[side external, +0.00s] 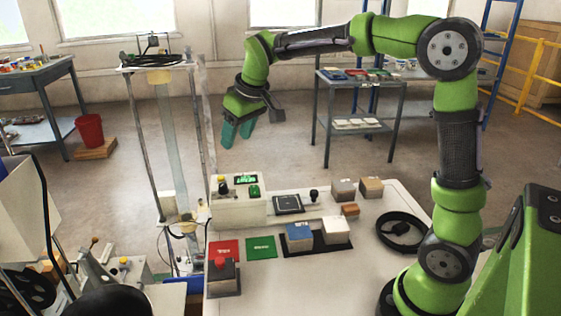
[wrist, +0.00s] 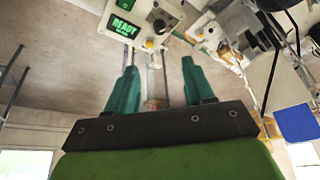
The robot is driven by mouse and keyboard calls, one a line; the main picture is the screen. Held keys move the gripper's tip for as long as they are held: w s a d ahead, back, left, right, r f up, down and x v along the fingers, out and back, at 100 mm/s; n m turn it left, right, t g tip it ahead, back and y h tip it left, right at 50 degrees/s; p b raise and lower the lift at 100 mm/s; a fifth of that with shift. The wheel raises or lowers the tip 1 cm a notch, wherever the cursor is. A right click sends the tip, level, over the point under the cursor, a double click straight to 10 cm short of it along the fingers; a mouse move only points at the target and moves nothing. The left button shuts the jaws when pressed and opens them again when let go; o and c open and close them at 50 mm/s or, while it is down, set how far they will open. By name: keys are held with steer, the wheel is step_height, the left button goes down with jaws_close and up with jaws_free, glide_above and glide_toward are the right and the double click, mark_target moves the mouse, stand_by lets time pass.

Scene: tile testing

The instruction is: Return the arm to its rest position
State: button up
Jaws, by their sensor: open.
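My gripper (side external: 238,134) hangs at the end of my green arm, high above the far left part of the white table (side external: 375,205) in the side external view. Its teal fingers are spread apart with nothing between them, which also shows in the wrist view (wrist: 157,85). My arm is raised and reaches left from its base at the right. The control box (side external: 238,212) with a lit green screen stands below the gripper. In the wrist view the screen (wrist: 124,28) reads READY.
A tall test frame (side external: 150,130) stands left of the gripper, close by. On the table are a red square (side external: 226,249), a green square (side external: 261,247), a blue-topped block (side external: 299,235), a white-topped block (side external: 336,229) and a red button box (side external: 223,277). Open air surrounds the arm's right side.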

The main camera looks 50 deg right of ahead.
steer(key=s+a+f+m+t+y, duration=0.1)
steer(key=s+a+m, duration=0.1)
steer(key=s, duration=0.9)
steer(key=s+a+m+t+y, duration=0.1)
steer(key=s+m, duration=0.1)
steer(key=s, duration=1)
steer(key=shift+a+f+t, duration=0.35)
steer(key=shift+a+t, duration=0.05)
